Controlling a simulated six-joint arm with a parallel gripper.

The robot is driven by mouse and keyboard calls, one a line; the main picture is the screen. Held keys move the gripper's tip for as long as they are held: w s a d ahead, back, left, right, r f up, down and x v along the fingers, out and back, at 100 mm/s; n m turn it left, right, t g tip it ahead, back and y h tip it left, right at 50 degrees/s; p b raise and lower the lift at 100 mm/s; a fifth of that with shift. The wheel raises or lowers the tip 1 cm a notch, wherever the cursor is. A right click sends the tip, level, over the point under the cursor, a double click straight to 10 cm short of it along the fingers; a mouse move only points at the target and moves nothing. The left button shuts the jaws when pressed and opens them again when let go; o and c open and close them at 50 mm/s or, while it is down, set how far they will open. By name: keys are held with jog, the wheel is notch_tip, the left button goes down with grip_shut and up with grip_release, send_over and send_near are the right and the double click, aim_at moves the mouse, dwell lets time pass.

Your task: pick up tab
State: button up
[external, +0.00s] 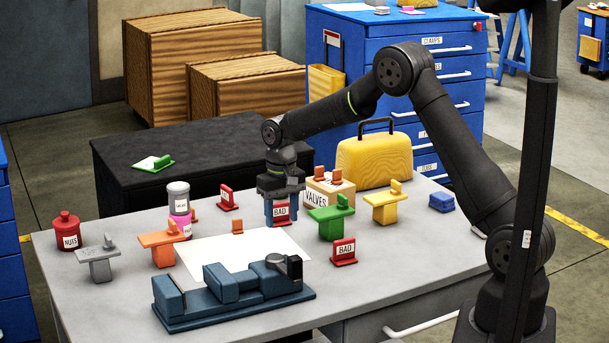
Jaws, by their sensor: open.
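My gripper (281,211) points down over the table, its blue fingers on either side of a red tab (281,211) with a white label reading BAD. The jaws are open. I cannot tell whether the fingers touch this tab, and they hide its edges. A second red BAD tab (344,251) stands at the front right, clear of the gripper. A third red labelled tab (228,197) stands to the left of the gripper. A small orange tab (237,227) stands near the white sheet (268,250).
A blue vise (232,288) fills the front. Grey (98,261), orange (163,242), green (331,216) and yellow (385,204) stands surround the sheet. The VALVES box (327,189) and yellow case (375,160) are behind. A NUTS jar (66,232) stands left.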

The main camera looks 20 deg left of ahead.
jog(key=a+r+m+t+y, duration=0.2)
jog(key=a+r+t+y, duration=0.15)
jog(key=a+r, duration=0.65)
send_over(237, 219)
jog(key=shift+h, duration=0.35)
jog(key=f, duration=1)
jog(key=shift+s+d+f, duration=0.2)
jog(key=shift+s+d, duration=0.1)
jog(key=shift+s, duration=0.1)
jog(key=shift+d+x, duration=0.15)
jog(key=shift+x, duration=1.2)
jog(key=shift+d+x, duration=0.15)
jog(key=shift+x, duration=1.15)
jog(key=shift+s+f, duration=0.1)
jog(key=shift+s, duration=0.1)
jog(key=shift+c, duration=0.4)
jog(key=c, duration=1)
